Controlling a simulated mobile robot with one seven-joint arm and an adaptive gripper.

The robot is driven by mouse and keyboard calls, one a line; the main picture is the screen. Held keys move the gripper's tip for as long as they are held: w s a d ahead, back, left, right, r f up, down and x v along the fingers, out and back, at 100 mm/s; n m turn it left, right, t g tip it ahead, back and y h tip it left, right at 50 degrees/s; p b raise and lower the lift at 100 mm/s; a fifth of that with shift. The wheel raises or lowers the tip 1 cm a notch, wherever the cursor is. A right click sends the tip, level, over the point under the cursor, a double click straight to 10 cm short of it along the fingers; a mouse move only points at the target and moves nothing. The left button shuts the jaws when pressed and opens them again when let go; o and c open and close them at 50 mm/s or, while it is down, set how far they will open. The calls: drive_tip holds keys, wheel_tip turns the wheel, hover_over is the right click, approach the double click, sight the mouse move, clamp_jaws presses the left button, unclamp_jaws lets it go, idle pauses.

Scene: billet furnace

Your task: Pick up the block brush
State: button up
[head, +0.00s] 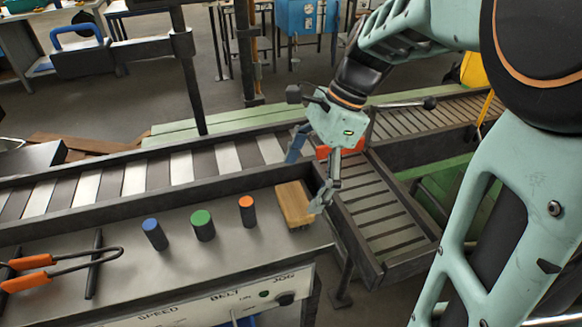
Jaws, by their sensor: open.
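The block brush appears to be the tan wooden block (294,204) lying on the right end of the grey console top. Bristles are not clearly visible on it. My gripper (309,172) is open, with its fingers spread, above and just behind the block. One fingertip hangs close to the block's right side, and the other is farther back over the conveyor edge. I cannot tell whether the near finger touches the block. Nothing shows between the fingers.
Dark cylinders with blue (154,234), green (203,225) and orange (247,211) tops stand left of the block. Orange-handled tongs (60,264) lie at the far left. A slatted roller conveyor (130,180) runs behind, and a slatted chute (385,215) lies to the right.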

sight(294, 199)
drive_tip(key=x, duration=0.5)
drive_tip(key=shift+s+d, duration=0.15)
drive_tip(key=shift+s, duration=0.05)
drive_tip(key=c, duration=1.3)
drive_tip(key=shift+r, duration=0.1)
